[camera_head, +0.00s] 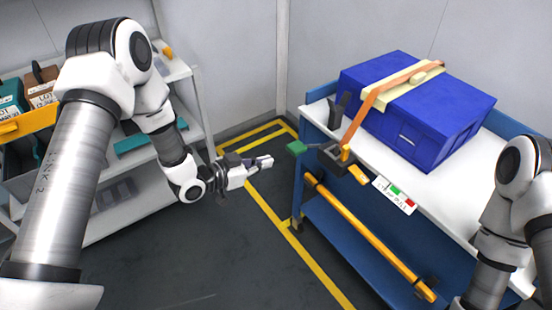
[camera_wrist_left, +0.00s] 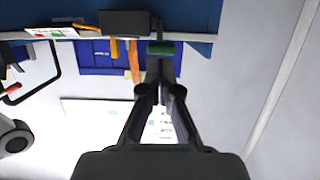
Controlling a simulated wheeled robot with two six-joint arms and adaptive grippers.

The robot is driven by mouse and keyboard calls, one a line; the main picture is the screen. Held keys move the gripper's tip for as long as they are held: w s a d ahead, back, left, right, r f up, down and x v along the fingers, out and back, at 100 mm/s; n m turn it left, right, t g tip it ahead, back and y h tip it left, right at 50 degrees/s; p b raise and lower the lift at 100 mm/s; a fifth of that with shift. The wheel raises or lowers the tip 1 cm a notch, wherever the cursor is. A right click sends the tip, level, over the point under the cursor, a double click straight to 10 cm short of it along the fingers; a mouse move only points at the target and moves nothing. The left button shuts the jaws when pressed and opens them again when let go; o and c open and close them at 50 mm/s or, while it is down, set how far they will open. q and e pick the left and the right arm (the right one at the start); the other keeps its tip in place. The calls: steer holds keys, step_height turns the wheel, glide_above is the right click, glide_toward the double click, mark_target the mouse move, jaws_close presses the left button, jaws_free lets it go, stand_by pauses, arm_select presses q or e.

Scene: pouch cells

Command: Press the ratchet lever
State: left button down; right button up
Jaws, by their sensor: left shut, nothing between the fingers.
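A dark ratchet (camera_head: 332,158) is fixed at the front-left edge of the workbench, with the orange strap (camera_head: 366,106) running up from it over the blue case (camera_head: 420,110). A green-ended lever (camera_head: 297,147) sticks out to the left of the ratchet, past the bench edge. My left gripper (camera_head: 268,161) is shut and empty, a little left of the green end and apart from it. In the left wrist view the shut fingertips (camera_wrist_left: 160,66) point at the green end (camera_wrist_left: 161,47), with the dark ratchet (camera_wrist_left: 125,22) beside it. My right gripper is out of view.
A white card with coloured marks (camera_head: 395,194) is on the bench front, beside a yellow tab (camera_head: 358,174). A yellow rail (camera_head: 365,235) runs below along the blue bench. A grey shelf with bins (camera_head: 150,160) stands at left. The floor between is clear.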

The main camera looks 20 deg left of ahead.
arm_select(q)
steer(key=v, duration=0.4)
steer(key=shift+s+a+f, duration=0.15)
steer(key=shift+s+f, duration=0.05)
steer(key=shift+f, duration=0.05)
steer(key=shift+r, duration=0.1)
stand_by(0.3)
steer(key=s+d+f+n+g+y+p, duration=0.1)
steer(key=s+d+f+g+y+p, duration=0.2)
steer(key=s+f, duration=0.4)
steer(key=s+d+f+n+g+y+p, duration=0.1)
steer(key=s+f+n+g+y+p, duration=0.25)
steer(key=s, duration=0.55)
steer(key=s+a+f+n+g+y, duration=0.1)
steer(key=s+a+f+g, duration=0.1)
steer(key=s, duration=0.4)
steer(key=s+a+f+n+g+y, duration=0.1)
steer(key=s+a+f+n+g, duration=0.1)
steer(key=s, duration=0.4)
steer(key=a+g, duration=0.1)
steer(key=a, duration=0.1)
steer(key=shift+s+a+f+b, duration=0.15)
steer(key=shift+s+a+b, duration=0.1)
steer(key=shift+a+b, duration=0.15)
